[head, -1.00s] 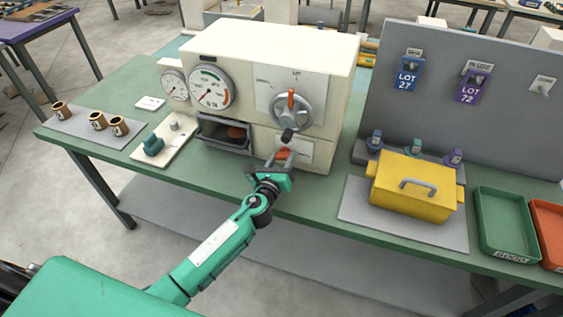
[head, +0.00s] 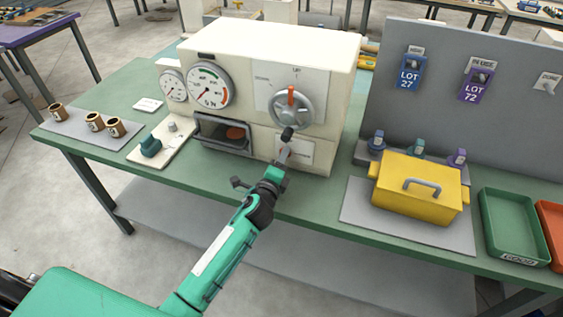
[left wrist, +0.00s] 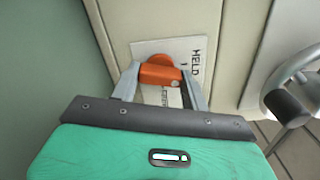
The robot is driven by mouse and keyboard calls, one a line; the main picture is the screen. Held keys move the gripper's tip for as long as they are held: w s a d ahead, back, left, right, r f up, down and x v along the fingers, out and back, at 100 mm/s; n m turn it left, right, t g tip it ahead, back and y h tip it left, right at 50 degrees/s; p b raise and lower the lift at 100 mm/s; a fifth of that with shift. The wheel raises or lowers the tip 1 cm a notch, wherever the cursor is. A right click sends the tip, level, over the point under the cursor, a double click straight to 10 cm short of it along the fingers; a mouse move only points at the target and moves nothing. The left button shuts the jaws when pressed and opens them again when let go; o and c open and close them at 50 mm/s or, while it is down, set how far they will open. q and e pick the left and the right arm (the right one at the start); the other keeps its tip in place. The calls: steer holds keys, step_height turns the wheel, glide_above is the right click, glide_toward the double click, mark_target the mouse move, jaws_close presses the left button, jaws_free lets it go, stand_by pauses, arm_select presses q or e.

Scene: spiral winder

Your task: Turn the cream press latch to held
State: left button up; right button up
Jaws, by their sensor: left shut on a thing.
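The cream press (head: 330,75) stands on the green bench, with its latch low on the front. The latch is an orange handle (left wrist: 160,74) on a white plate (left wrist: 205,62) in the left wrist view. The word HELD shows on the plate, turned sideways. My left gripper (head: 285,152) is at this plate below the handwheel, its fingers shut on the orange handle, one on each side. In the head view the gripper is seen nearly edge-on and hides most of the latch. My right gripper is not in view.
The grey handwheel (head: 292,108) with its dark knob (head: 288,133) is just above my left gripper. An open drawer-like bay (head: 222,133) is to the left. A yellow box (head: 416,186) stands to the right. The bench front between them is clear.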

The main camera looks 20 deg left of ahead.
arm_select(q)
steer(key=shift+n, duration=1.8)
steer(key=o, duration=1)
